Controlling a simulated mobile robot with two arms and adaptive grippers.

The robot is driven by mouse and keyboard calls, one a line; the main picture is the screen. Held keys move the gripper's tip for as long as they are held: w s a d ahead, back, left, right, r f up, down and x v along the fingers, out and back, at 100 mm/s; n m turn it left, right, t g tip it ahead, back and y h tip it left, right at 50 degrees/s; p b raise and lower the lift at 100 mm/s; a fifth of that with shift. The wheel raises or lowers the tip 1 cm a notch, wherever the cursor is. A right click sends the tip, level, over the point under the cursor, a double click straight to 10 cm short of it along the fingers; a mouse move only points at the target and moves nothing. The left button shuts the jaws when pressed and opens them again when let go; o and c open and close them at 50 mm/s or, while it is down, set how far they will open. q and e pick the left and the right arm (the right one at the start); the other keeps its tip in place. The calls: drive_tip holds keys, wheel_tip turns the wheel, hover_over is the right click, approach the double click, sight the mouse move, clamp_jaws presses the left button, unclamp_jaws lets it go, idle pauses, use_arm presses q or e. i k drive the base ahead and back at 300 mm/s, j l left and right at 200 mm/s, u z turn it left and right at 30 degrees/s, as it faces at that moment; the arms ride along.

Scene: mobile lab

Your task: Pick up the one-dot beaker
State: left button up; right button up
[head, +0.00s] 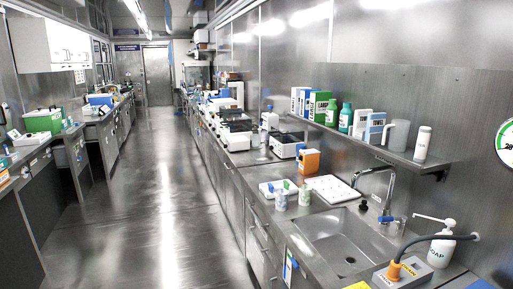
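Two small pale containers stand on the right counter by the sink: one (281,201) nearer the counter's front edge and one (305,196) just right of it. They may be beakers, but they are too small for me to make out any dots. A larger pale jug (397,135) stands on the wall shelf. I cannot tell which thing is the one-dot beaker. Neither of my grippers is in the head view.
Left benches (40,152) carry supplies. The central aisle floor (160,190) is clear.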

sight(254, 138)
drive_tip(key=i+j+u, duration=0.4)
drive_tip(key=i+u, duration=0.15)
drive_tip(key=i, duration=0.3)
drive_tip(key=i+j+u, duration=0.1)
drive_tip(key=i+u, duration=0.2)
drive_tip(key=i, duration=0.15)
drive_tip(key=i+j+z, duration=0.15)
drive_tip(key=i, duration=0.35)
drive_tip(key=i+j+z, duration=0.2)
drive_tip(key=i, duration=0.25)
drive_tip(key=i+j+z, duration=0.15)
drive_tip(key=i, duration=0.35)
drive_tip(key=i+j+z, duration=0.15)
drive_tip(key=i, duration=0.3)
